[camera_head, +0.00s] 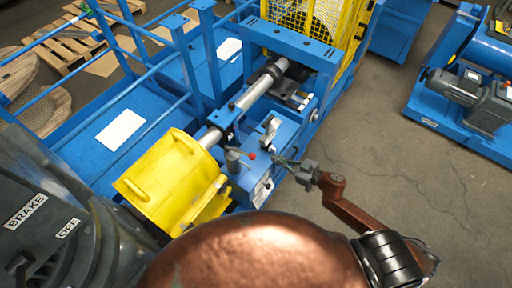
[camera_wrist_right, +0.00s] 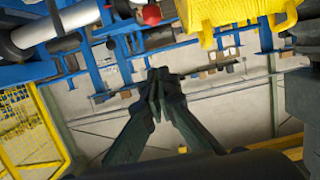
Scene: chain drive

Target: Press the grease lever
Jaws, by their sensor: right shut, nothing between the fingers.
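The grease lever (camera_head: 245,154) is a thin rod with a red knob at its end, beside a small grey cylinder (camera_head: 233,160) on the blue machine frame. In the right wrist view the red knob (camera_wrist_right: 151,14) shows at the top edge, beyond the fingertips. My right gripper (camera_head: 275,160) is just right of the knob in the head view, its fingers pointing left towards it. In the wrist view its fingers (camera_wrist_right: 157,76) are shut together with nothing between them. A small gap seems to lie between fingertips and knob; contact cannot be told for certain. My left gripper is not in view.
A yellow guard (camera_head: 165,180) stands left of the lever. A metal shaft (camera_head: 243,101) runs behind it, towards a yellow mesh cage (camera_head: 318,22). Another blue machine with a motor (camera_head: 458,88) is at the right. The concrete floor (camera_head: 400,150) between is clear.

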